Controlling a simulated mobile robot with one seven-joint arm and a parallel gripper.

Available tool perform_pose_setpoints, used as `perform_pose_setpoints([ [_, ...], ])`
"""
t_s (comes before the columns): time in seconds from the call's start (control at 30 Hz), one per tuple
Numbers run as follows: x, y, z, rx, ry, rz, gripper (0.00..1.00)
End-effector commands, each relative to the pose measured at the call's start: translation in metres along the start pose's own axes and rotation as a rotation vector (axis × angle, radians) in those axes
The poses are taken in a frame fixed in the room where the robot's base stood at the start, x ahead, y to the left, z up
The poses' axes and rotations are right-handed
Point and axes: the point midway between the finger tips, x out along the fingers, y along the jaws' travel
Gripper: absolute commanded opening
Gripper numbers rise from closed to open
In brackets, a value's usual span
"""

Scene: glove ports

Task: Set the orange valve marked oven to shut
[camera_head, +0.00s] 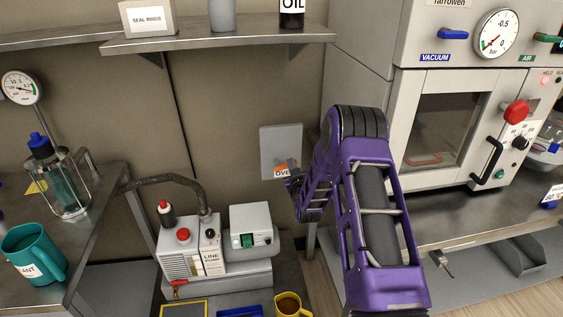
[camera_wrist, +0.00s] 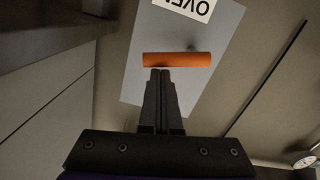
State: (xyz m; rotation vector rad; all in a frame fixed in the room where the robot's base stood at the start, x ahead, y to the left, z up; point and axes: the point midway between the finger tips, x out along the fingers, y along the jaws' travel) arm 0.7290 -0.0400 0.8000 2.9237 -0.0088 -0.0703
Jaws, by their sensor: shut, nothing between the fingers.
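The orange valve handle (camera_wrist: 178,59) shows as a bar on a grey wall plate (camera_wrist: 215,40) in the wrist view. A white label (camera_wrist: 186,8), upside down and cut by the top edge, reads OVEN in part. The bar lies across the picture, between the label and my fingertips. My gripper (camera_wrist: 160,72) is shut and empty, its fingertips at the bar's near edge; I cannot tell whether they touch. In the head view the plate (camera_head: 280,142) is on the back wall, and my gripper and arm partly cover the orange handle (camera_head: 281,167) and label.
A pump unit (camera_head: 212,262) with a grey box stands below left of the plate. A vacuum oven (camera_head: 440,125) stands on the right bench, beyond my arm. A metal shelf (camera_head: 215,39) is above. A left bench holds a teal mug (camera_head: 33,252).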

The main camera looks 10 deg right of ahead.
Motion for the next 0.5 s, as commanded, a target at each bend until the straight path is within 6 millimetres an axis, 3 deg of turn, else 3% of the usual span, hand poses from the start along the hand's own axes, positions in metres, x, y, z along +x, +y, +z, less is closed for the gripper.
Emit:
perform_pose_setpoints([
  [0.2, -0.0001, 0.0035, 0.0081, 0.132, -0.003, -0.006, 0.0],
  [0.5, 0.0003, 0.0043, 0.0126, 0.125, -0.002, -0.006, 0.0],
])
